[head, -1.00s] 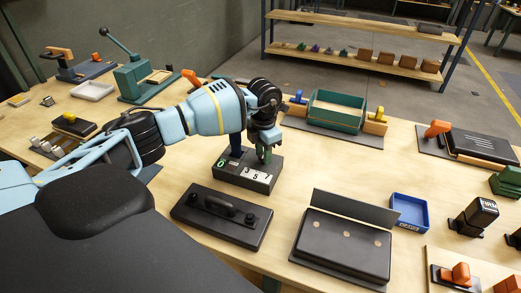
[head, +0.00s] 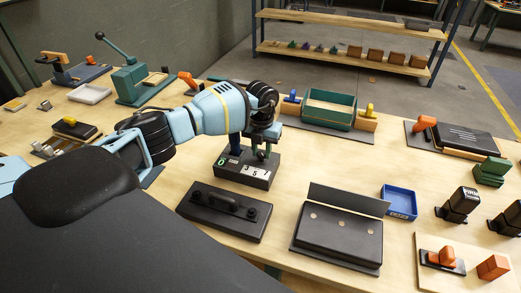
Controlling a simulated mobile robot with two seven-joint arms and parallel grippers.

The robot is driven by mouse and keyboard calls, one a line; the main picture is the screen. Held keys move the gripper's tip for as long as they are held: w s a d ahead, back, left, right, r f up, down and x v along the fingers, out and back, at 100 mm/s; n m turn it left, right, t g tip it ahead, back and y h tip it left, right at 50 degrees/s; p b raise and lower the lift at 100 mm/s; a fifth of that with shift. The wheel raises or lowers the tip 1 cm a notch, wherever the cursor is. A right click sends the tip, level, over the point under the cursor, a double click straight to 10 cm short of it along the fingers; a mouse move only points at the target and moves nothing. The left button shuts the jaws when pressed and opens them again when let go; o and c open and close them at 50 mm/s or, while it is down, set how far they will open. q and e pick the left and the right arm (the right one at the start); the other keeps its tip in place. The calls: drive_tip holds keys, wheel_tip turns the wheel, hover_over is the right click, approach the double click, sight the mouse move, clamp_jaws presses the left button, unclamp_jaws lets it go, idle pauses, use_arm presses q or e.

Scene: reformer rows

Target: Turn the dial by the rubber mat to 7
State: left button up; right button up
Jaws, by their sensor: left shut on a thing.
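A dark box (head: 243,177) stands near the middle of the bench, with a green 0 mark and a pale plate with the figures 3, 5 and 7 on its front. A dark blue post rises from its back left. My left gripper (head: 262,151) points down over the right part of this box. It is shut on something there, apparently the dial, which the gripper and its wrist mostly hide. I cannot read the dial's setting. My right gripper is not in view.
A long black block with a handle (head: 224,211) lies just in front of the box. A black case with pale dots (head: 338,238) is to the right, near a blue tray (head: 399,204). A green tray (head: 329,114) stands behind. Bare wood lies between them.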

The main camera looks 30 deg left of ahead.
sight(262, 153)
use_arm(q)
drive_tip(key=shift+w+r, duration=0.1)
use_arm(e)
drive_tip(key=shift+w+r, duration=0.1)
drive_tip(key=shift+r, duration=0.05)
use_arm(q)
drive_tip(key=o, duration=1)
drive_tip(key=shift+c, duration=0.2)
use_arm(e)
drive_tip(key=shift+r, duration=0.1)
use_arm(q)
wheel_tip(262, 153, up, 8)
drive_tip(key=shift+f, duration=0.15)
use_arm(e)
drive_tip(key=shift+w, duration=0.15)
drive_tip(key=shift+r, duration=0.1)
